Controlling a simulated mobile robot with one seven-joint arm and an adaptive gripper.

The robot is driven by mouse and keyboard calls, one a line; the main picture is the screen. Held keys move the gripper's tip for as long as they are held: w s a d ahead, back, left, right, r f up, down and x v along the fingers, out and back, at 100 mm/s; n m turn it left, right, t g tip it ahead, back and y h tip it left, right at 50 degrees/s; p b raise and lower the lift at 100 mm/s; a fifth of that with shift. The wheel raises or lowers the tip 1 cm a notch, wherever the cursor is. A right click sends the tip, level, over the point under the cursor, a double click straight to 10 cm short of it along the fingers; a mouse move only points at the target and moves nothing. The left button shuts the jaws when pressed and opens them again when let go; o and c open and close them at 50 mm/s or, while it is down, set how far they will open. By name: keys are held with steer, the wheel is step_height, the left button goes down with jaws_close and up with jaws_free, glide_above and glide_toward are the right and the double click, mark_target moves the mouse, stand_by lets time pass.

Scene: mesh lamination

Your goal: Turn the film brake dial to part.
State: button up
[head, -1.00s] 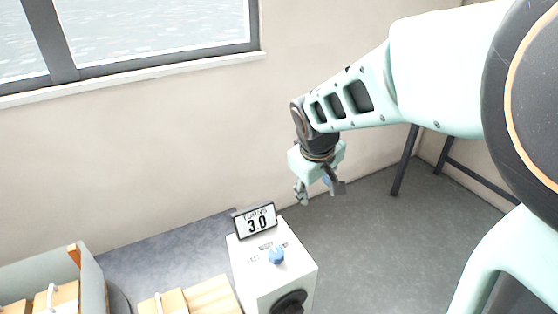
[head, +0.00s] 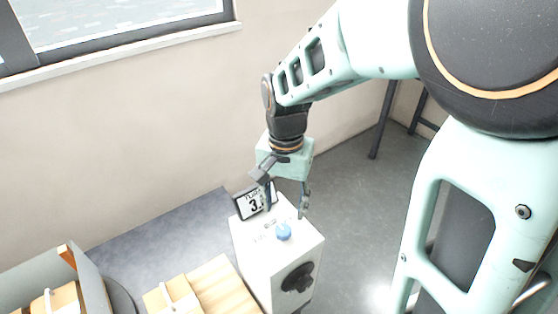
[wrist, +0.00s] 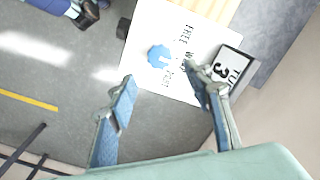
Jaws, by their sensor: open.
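The film brake dial is a small blue knob (head: 284,231) on top of a white box (head: 262,262). In the wrist view the blue dial (wrist: 160,56) has a scalloped edge, and printed labels stand around it; one reads FREE, the others are partly hidden or unclear. My gripper (head: 284,197) is open and empty, pointing down above the box, a little above and behind the dial in the head view. In the wrist view its fingers (wrist: 163,84) are spread, and the dial shows beyond the gap between their tips. No contact is visible.
A small display (head: 251,204) stands at the box's back edge, close to one finger and partly covered. A black knob (head: 297,277) is on the box's front. Wooden pieces (head: 222,285) lie at left. Someone's shoes (wrist: 86,16) show on the floor in the wrist view. Floor right of the box is clear.

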mark_target(285, 229)
step_height(285, 229, down, 8)
steer(key=shift+r, duration=0.1)
steer(key=shift+c, duration=0.2)
steer(key=c, duration=1.1)
steer(key=shift+m, duration=0.4)
steer(key=m+b, duration=0.1)
steer(key=m, duration=0.3)
steer(key=shift+m, duration=0.4)
steer(key=m, duration=0.6)
steer(key=shift+s+d+p, duration=0.1)
steer(key=shift+p, duration=0.25)
steer(key=shift+m, duration=0.3)
steer(key=o, duration=1.1)
